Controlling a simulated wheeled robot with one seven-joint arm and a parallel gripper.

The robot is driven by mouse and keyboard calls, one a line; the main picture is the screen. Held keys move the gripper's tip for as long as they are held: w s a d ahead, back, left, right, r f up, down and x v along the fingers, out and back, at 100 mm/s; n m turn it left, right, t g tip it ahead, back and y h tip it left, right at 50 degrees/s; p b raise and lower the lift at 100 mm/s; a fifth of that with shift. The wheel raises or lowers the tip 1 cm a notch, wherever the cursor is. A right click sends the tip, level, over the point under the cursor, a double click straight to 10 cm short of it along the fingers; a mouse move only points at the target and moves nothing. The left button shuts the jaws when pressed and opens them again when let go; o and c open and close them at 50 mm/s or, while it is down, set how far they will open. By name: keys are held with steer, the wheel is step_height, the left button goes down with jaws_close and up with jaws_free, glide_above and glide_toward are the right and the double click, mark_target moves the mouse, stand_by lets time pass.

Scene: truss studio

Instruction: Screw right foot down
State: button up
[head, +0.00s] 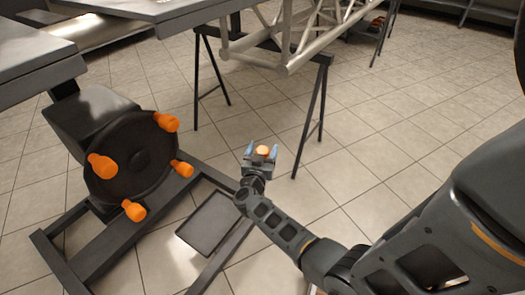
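My gripper (262,151) is at the middle of the head view, with blue-tipped fingers spread to either side of a small orange knob-like piece (263,151). This piece may be the right foot; I cannot tell for sure. Whether the fingers press on it or stand apart from it is too small to tell. What lies under the piece is hidden by the gripper. My arm reaches in from the lower right.
A dark round disc (145,160) with several orange knobs (134,211) stands on a dark floor frame (95,250) at left. A flat dark plate (209,222) lies near it. A trestle (318,105) holds a metal truss (300,35) behind. Tiled floor at right is clear.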

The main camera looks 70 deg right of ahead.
steer(key=c, duration=0.9)
steer(key=shift+w+m+g, duration=0.1)
steer(key=shift+m+g, duration=0.2)
steer(key=shift+g, duration=0.2)
steer(key=shift+g+p, duration=0.3)
steer(key=m+g, duration=0.2)
steer(key=g, duration=0.1)
steer(key=shift+w, duration=0.1)
steer(key=m+g, duration=0.1)
steer(key=g, duration=0.1)
steer(key=m+g+y+b, duration=0.1)
steer(key=m+g, duration=0.1)
steer(key=shift+f+g+b, duration=0.15)
steer(key=shift+g+b, duration=0.15)
steer(key=shift+a+m+g+y+b, duration=0.1)
steer(key=shift+m+g+y+b, duration=0.4)
steer(key=shift+m+g, duration=0.45)
steer(key=shift+s+g, duration=0.2)
steer(key=shift+g, duration=0.05)
